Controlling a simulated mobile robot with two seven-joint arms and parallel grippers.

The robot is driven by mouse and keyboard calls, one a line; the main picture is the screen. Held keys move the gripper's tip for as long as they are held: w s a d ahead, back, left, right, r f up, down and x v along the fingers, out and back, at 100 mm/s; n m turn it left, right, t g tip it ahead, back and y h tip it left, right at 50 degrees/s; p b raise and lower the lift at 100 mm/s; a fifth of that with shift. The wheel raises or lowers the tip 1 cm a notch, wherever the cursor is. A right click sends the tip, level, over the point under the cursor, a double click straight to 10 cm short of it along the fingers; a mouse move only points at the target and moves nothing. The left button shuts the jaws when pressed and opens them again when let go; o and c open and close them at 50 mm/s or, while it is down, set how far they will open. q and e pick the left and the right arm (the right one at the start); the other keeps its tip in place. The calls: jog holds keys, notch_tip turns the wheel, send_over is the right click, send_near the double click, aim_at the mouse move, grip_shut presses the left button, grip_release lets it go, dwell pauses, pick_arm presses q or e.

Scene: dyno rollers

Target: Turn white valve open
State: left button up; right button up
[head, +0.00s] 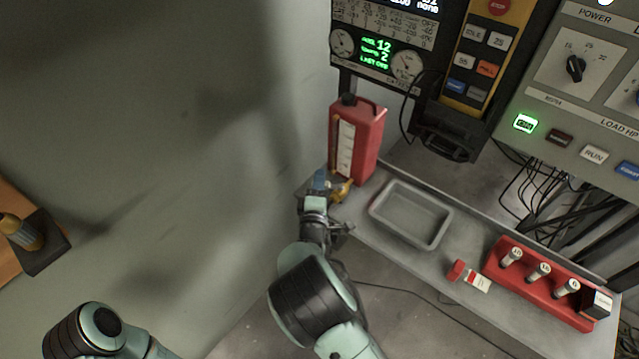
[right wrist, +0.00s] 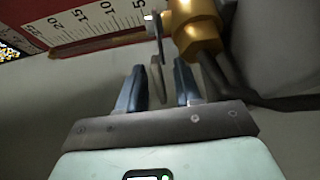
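A brass valve body (right wrist: 196,30) fills the top of the right wrist view; in the head view it shows as a yellow fitting (head: 341,189) at the foot of the red canister (head: 368,140). A thin pale grey lever (right wrist: 157,75) hangs beside the brass body; I take it to be the valve's handle. My right gripper (head: 321,180) is at the fitting. In the right wrist view its two blue fingers (right wrist: 157,88) stand apart, one on each side of the lever, with visible gaps. The lever is hidden in the head view. My left gripper is out of view.
A grey tray (head: 440,240) lies on the bench right of the canister. Control panels (head: 570,100) rise behind. A dark cable (right wrist: 250,95) runs near the right finger.

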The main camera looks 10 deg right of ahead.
grip_shut()
jog(key=shift+s+r+n+t+y+p, duration=0.1)
jog(key=shift+s+n+t+y+p, duration=0.15)
jog(key=shift+n+y, duration=0.2)
jog(key=shift+s+n+t+y+p, duration=0.1)
jog(key=shift+n+y+p, duration=0.25)
jog(key=shift+y, duration=0.2)
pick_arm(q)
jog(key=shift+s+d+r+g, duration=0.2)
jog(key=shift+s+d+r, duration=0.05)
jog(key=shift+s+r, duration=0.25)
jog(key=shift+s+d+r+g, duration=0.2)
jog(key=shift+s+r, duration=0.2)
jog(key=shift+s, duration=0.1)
pick_arm(e)
jog(key=shift+s+a+n+t+y, duration=0.1)
jog(key=shift+s+n+t+y, duration=0.2)
jog(key=shift+y, duration=0.35)
jog(key=shift+s+a+n+g+y, duration=0.1)
jog(key=shift+n+y, duration=0.3)
jog(key=shift+y, duration=0.25)
grip_release()
pick_arm(q)
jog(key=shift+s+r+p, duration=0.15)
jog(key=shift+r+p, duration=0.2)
jog(key=shift+p, duration=0.3)
pick_arm(e)
jog(key=s+a, duration=0.1)
jog(key=s, duration=1.2)
jog(key=shift+a, duration=0.2)
